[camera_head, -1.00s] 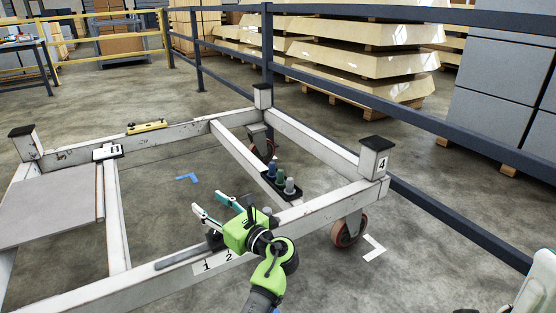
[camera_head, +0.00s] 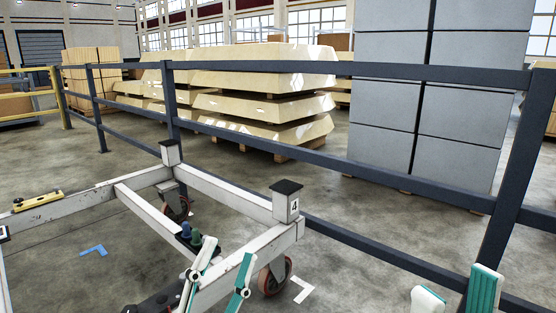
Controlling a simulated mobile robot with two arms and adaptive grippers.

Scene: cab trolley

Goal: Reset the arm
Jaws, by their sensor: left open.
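The white cab trolley frame (camera_head: 145,208) stands on castor wheels at the lower left in the head view. Its near corner post carries a black cap and the label 4. My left gripper (camera_head: 229,249) is open and empty, its two white-and-teal fingers pointing up in front of the trolley's near beam. It partly hides the dark holder with small bottles (camera_head: 187,231). My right gripper (camera_head: 457,278) shows at the lower right edge, with its two fingers apart and nothing visible between them. The rest of both arms is mostly out of view.
A dark blue railing (camera_head: 400,178) runs behind and right of the trolley, close to my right gripper. Cream stacks (camera_head: 265,105) and grey boxes (camera_head: 465,95) stand beyond it. A yellow level (camera_head: 38,200) lies on the trolley's left beam. A blue floor mark (camera_head: 93,250) shows inside the frame.

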